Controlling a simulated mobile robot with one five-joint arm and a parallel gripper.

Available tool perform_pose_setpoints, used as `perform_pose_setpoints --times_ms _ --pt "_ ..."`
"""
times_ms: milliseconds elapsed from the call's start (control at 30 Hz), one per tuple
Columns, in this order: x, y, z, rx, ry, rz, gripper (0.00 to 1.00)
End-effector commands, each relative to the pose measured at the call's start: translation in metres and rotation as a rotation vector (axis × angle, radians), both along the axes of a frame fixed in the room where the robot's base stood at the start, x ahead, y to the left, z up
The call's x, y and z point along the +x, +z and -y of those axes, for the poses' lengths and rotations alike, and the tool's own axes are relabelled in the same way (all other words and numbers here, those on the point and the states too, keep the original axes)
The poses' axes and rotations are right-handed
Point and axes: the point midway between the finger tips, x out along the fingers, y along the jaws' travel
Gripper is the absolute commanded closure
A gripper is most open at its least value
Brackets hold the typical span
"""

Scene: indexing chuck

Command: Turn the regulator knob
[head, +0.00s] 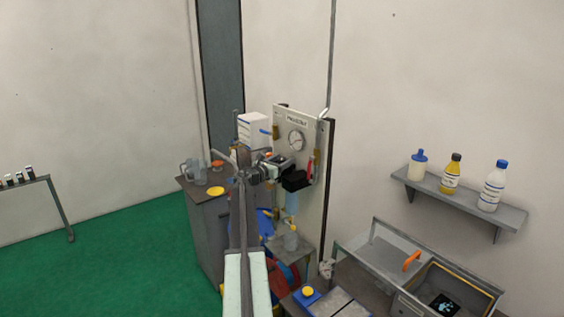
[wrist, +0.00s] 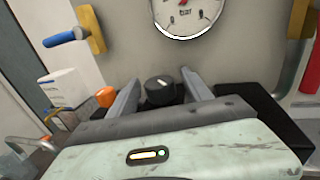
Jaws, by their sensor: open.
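The regulator knob (wrist: 160,88) is a dark round cap with a pale mark on top. In the wrist view it shows between the two grey fingers of my gripper (wrist: 161,80). The fingers are apart, one on each side of the knob, and contact cannot be told. In the head view my gripper (head: 278,162) is at the upright panel (head: 318,135), and I cannot make out the knob there. A black block (head: 296,181) with a clear bluish bowl (head: 292,202) is beside and below the gripper. It also shows at the right of the wrist view (wrist: 262,108).
A round gauge (wrist: 188,12) is above the knob on the panel. A blue-handled lever (wrist: 65,38) and a red handle (wrist: 289,130) flank it. A grey cabinet (head: 200,232) stands left. A bottle shelf (head: 470,204) hangs right.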

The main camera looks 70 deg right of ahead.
Motion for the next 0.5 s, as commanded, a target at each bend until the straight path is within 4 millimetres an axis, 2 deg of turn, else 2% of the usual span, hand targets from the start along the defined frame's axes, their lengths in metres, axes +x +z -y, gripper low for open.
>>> perform_pose_setpoints --times_ms 67,100,300,500 --pt "0.0002 0.0 -0.0007 0.0 0.0 0.0 0.42" --pt "0.0003 0.0 -0.0006 0.0 0.0 0.0 0.48" --pt "0.0005 0.0 -0.001 0.0 0.0 0.0 1.0" --pt "-0.0021 -0.0001 -0.0031 0.001 0.062 0.0 1.0"
